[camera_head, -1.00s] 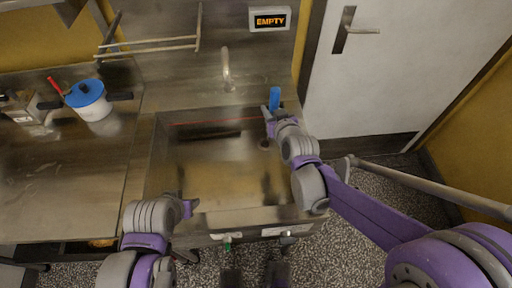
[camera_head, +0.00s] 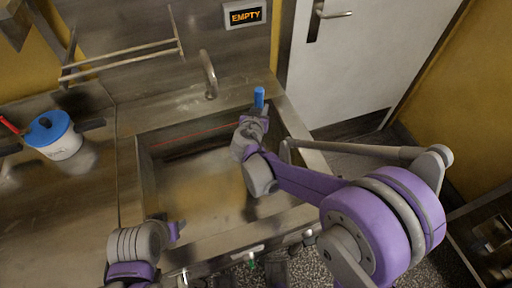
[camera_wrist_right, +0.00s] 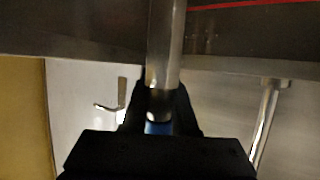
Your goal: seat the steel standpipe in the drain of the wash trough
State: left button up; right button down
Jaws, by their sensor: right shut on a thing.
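The steel standpipe shows in the head view as its blue upper end (camera_head: 259,97), standing up from my right gripper (camera_head: 253,116). In the right wrist view its bare steel tube (camera_wrist_right: 164,45) runs between the dark jaws, with a little blue showing at the grip. My right gripper is shut on it, at the back right of the wash trough (camera_head: 128,180). I cannot tell whether the pipe's lower end touches anything. The drain is not visible; my right arm covers part of the basin. My left gripper (camera_head: 178,231) is over the trough's front left edge, its jaws unclear.
A faucet (camera_head: 210,75) rises behind the trough, with an "EMPTY" sign (camera_head: 245,14) above. A blue-lidded pot (camera_head: 58,138) stands on the left counter. A wall rack (camera_head: 125,58) hangs at the back. The door (camera_head: 350,70) is at the right.

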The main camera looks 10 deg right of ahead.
notch_tip(320, 180, down, 10)
jog(key=shift+r+b, duration=0.25)
jog(key=shift+b, duration=0.4)
jog(key=shift+f, duration=0.1)
jog(key=c, duration=0.7)
grip_release()
jog(key=v, duration=1.2)
